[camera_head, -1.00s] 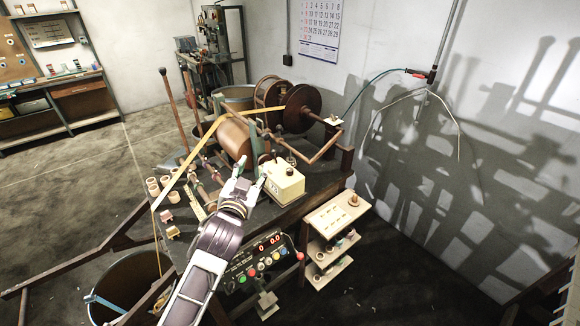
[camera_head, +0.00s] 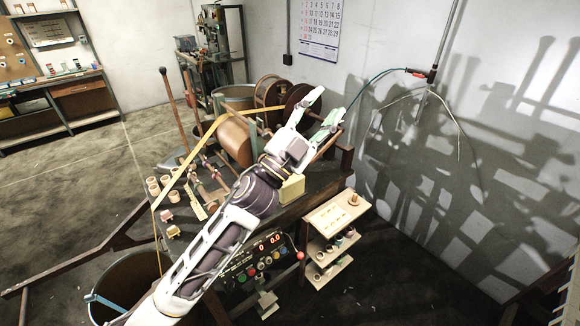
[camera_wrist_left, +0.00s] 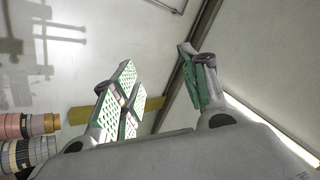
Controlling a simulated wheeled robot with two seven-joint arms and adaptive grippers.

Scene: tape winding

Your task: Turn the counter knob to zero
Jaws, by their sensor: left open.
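The cream counter box (camera_head: 291,190) stands on the dark machine table. My left arm hides most of it in the head view, and its knob cannot be seen. My left gripper (camera_head: 324,107) is open and empty, with its fingers pointing to the upper right, past the box. In the left wrist view the gripper (camera_wrist_left: 157,82) shows its green pads spread apart with nothing between them. The counter box is not visible in the wrist view. My right gripper is not in view.
The winding machine's copper drum (camera_head: 234,142) and dark reels (camera_head: 299,96) stand behind the arm. A control panel (camera_head: 262,262) with coloured buttons hangs at the table's front. A small shelf (camera_head: 338,214) stands to the right. Floor farther right is clear.

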